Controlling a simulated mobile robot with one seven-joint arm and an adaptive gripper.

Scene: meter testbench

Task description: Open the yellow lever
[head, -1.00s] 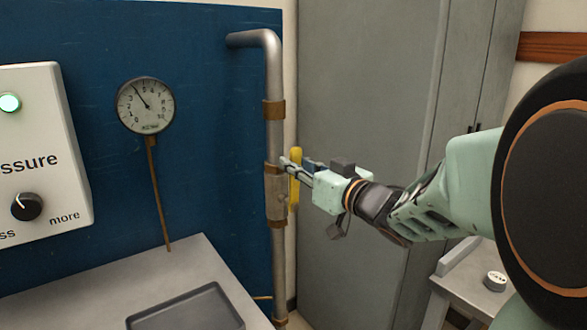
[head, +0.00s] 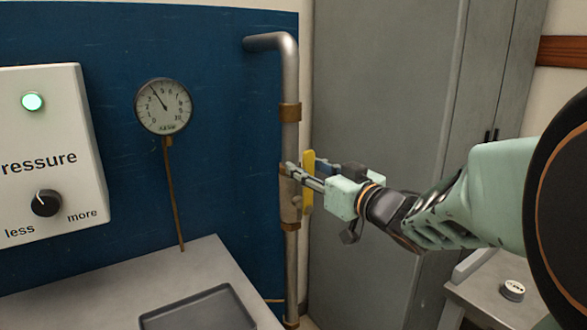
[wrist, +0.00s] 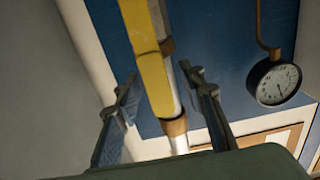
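The yellow lever (head: 308,198) stands upright, roughly parallel to the metal pipe (head: 290,80), just right of the valve section in the head view. In the wrist view the lever (wrist: 150,75) runs down from the top edge and ends between the fingers. My gripper (head: 304,169) is at the lever's height, with one finger passing in front of it. In the wrist view my gripper (wrist: 160,80) is open, one finger on each side of the lever, with visible gaps. Whether a finger touches the lever cannot be told.
A pressure gauge (head: 163,106) and a control box (head: 45,110) with a lit green lamp are on the left. A bench with a tray (head: 200,308) lies below. A grey cabinet (head: 385,70) stands behind my arm. A side table with a small round object (head: 512,290) is lower right.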

